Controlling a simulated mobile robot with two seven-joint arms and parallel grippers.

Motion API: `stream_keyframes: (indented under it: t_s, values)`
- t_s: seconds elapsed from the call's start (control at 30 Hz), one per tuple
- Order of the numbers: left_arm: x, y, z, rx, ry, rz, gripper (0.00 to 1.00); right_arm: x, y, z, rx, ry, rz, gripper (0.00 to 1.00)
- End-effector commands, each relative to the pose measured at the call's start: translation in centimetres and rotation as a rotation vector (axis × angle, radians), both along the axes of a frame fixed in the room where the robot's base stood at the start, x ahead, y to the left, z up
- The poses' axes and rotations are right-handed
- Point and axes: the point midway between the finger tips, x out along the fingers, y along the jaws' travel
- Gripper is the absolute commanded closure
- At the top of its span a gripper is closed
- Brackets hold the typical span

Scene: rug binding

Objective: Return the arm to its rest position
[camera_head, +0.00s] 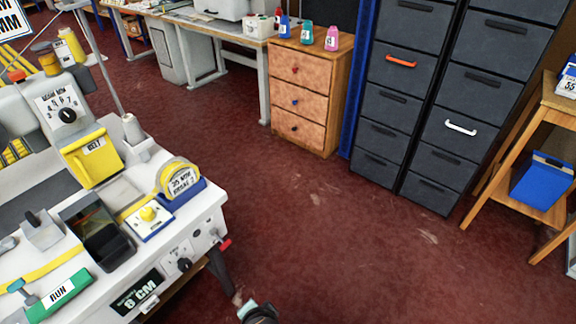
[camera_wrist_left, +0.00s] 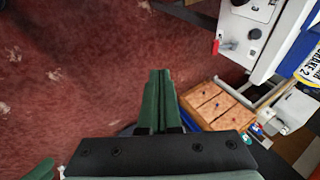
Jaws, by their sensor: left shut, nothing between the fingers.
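My left gripper (camera_wrist_left: 158,95) shows in the left wrist view, its two green fingers pressed together with nothing between them. The fingers stand out over the red floor, clear of the sewing machine.
The white binding machine (camera_head: 205,215) stands at the left, with a tape roll (camera_head: 180,180) and a green RUN switch (camera_head: 58,300). A wooden drawer cabinet (camera_head: 300,100), dark filing cabinets (camera_head: 400,90) and a wooden stand (camera_head: 490,185) line the back and right. The red floor (camera_head: 340,240) between is clear.

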Motion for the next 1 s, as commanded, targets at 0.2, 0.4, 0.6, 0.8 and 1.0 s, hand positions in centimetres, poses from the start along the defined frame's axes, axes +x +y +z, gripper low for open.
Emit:
stream_keyframes:
  t_s: [0.2, 0.4, 0.6, 0.8, 1.0]
  values:
    - [0.3, 7.3, -1.7, 0.139, -0.001, 0.023, 1.00, 0.0, -0.1, 0.0, -0.004, 0.000, 0.003, 0.50]
    - [0.4, 16.1, -2.3, 0.302, 0.000, 0.049, 1.00, 0.5, -0.1, 0.3, -0.002, -0.011, 0.002, 0.50]
    - [-1.6, 17.0, -4.5, 0.189, 0.050, 0.030, 1.00, 0.4, -0.1, 0.2, -0.002, -0.010, 0.002, 0.50]
    - [-3.8, 15.9, -6.5, -0.049, 0.063, 0.012, 1.00, 0.4, -0.1, 0.2, -0.002, -0.009, 0.002, 0.50]
    - [-5.6, 16.7, -6.4, -0.265, -0.010, 0.022, 1.00, 0.2, -0.1, 0.1, -0.003, -0.006, 0.002, 0.50]
